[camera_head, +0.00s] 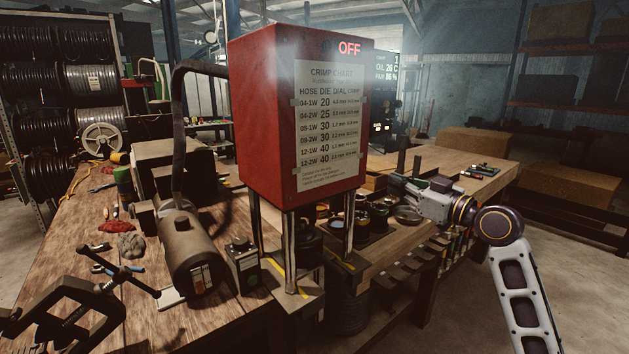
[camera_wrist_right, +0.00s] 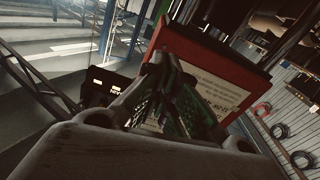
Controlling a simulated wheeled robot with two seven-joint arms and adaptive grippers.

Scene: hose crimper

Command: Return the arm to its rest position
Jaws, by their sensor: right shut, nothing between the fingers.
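My right arm comes in from the right in the head view. Its gripper (camera_head: 392,186) is beside the right side of the red crimper (camera_head: 255,120), above the workbench. In the right wrist view the gripper fingers (camera_wrist_right: 172,88) are drawn together with nothing between them. The crimper's red housing (camera_wrist_right: 222,55) and part of its white chart show behind them, tilted. The crimper's sign reads OFF, and a crimp chart is fixed on its front. My left gripper is not in view.
The wooden workbench (camera_head: 95,230) holds a dark cylindrical motor (camera_head: 190,250), a small control box (camera_head: 243,265) and a black clamp (camera_head: 75,310). Dark round dies (camera_head: 375,215) stand near the right gripper. A hose rack (camera_head: 60,80) is at left. Open floor lies at right.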

